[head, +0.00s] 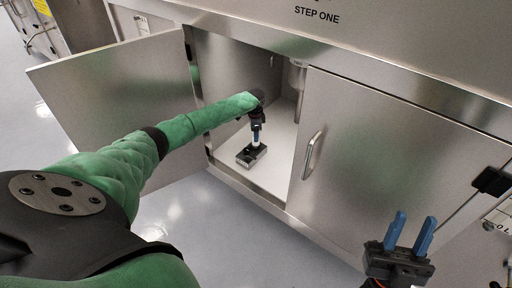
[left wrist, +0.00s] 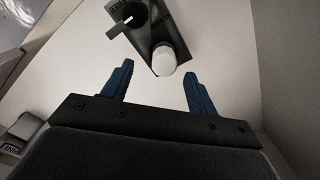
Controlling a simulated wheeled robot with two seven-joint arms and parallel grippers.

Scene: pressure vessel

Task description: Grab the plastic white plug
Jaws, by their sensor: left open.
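The white plastic plug (head: 262,151) sits on a dark block (head: 246,158) on the floor of the open cabinet. In the left wrist view, the plug's rounded white end (left wrist: 164,60) shows just beyond the fingertips, between their lines. My left gripper (head: 257,137) is inside the cabinet, right above the plug. In the left wrist view, its blue fingers (left wrist: 158,70) are apart with nothing between them. Whether a finger touches the plug is not clear. My right gripper (head: 415,218) is outside the cabinet at the lower right, its blue fingers apart and empty.
The left cabinet door (head: 120,95) stands open, and my left arm passes in front of it. The right door (head: 395,165) is shut, with a metal handle (head: 311,155). A pipe (head: 297,80) hangs inside the cabinet. The grey floor in front is clear.

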